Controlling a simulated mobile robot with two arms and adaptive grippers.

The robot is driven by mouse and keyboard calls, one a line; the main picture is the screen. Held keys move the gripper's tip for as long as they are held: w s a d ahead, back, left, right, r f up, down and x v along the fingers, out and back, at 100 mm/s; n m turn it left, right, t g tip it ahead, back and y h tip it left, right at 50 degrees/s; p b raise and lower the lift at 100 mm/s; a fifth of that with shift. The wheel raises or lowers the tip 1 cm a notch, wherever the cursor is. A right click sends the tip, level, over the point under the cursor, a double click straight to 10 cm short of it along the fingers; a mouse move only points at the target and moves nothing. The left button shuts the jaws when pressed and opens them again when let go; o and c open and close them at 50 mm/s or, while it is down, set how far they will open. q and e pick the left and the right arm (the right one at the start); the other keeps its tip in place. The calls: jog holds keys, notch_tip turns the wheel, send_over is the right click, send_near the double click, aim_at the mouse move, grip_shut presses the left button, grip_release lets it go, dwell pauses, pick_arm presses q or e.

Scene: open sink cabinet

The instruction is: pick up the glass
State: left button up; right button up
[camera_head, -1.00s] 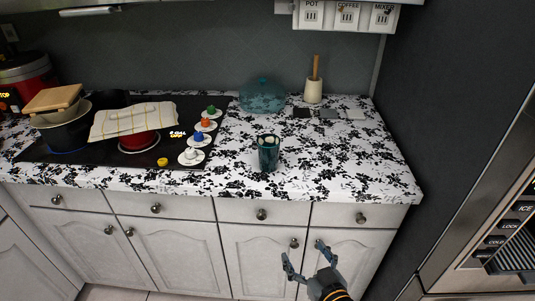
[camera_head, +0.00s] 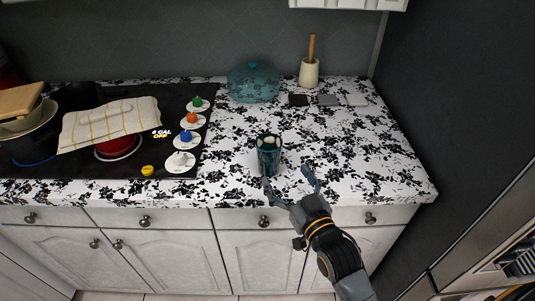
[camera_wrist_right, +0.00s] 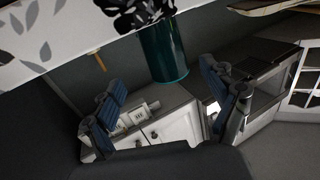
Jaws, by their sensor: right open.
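The glass (camera_head: 269,157) is a dark teal tumbler standing upright on the floral counter, near its front edge. It also shows in the right wrist view (camera_wrist_right: 165,52), at the top middle, beyond and between the fingers. My right gripper (camera_head: 287,177) is open and empty, at the counter's front edge just in front and to the right of the glass. Its two fingers also show in the right wrist view (camera_wrist_right: 163,98), spread apart. The fingers look apart from the glass, though the exact gap is hard to tell. My left gripper is not in view.
The cooktop (camera_head: 90,165), with a cloth-covered red pot (camera_head: 118,147) and several coloured knobs, lies to the left. A glass dome (camera_head: 254,85), a utensil crock (camera_head: 309,73) and small coasters (camera_head: 328,100) stand behind. Counter right of the glass is clear.

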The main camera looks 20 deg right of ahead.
aim_at(275, 160)
jog(key=w, duration=0.3)
jog(key=shift+a+r, duration=0.1)
jog(key=shift+a, duration=0.1)
jog(key=w, duration=0.1)
jog(key=w+p, duration=0.1)
jog(key=w, duration=0.1)
jog(key=shift+w+a+r, duration=0.1)
jog(key=shift+a+r, duration=0.15)
jog(key=shift+a, duration=0.1)
jog(key=shift+w+a+f+p, duration=0.1)
jog(key=shift+w+a+p, duration=0.1)
jog(key=shift+w, duration=0.4)
jog(key=shift+w+a+p, duration=0.1)
jog(key=shift+w+p, duration=0.1)
jog(key=shift+w, duration=0.35)
jog(key=shift+w+f, duration=0.1)
jog(key=shift+w, duration=0.25)
jog(key=shift+c, duration=0.2)
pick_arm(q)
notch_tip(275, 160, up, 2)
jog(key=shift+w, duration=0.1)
pick_arm(e)
jog(key=c, duration=1.3)
